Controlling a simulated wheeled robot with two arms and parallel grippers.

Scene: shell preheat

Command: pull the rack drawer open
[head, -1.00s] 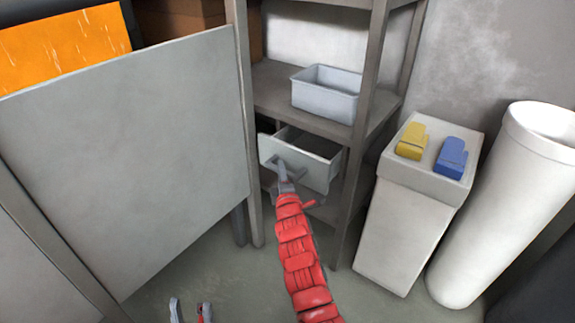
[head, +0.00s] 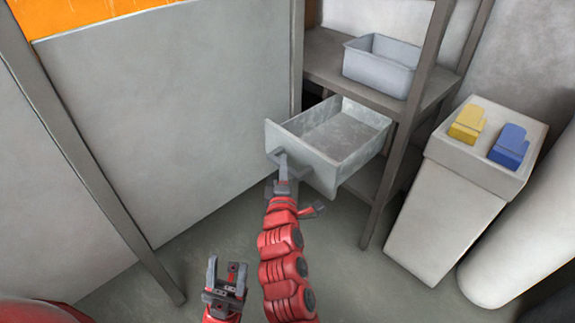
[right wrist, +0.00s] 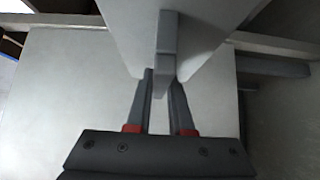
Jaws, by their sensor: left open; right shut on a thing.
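The rack drawer (head: 322,165) is a pale grey open-topped box pulled well out of the shelf rack, and its inside looks empty. My right gripper (head: 281,168) is shut on the drawer's grey handle (head: 287,158) at the front face. In the right wrist view the two fingers of my right gripper (right wrist: 160,85) close around the handle bar (right wrist: 165,45). My left gripper (head: 226,274) is open and empty, low over the floor to the left of my right arm.
A grey bin (head: 380,66) stands on the rack shelf (head: 322,65) above the drawer. A white box stand (head: 440,215) at the right carries a yellow block (head: 466,125) and a blue block (head: 509,147). A white cylinder (head: 530,250) stands beside it. A large grey panel (head: 180,110) borders the left.

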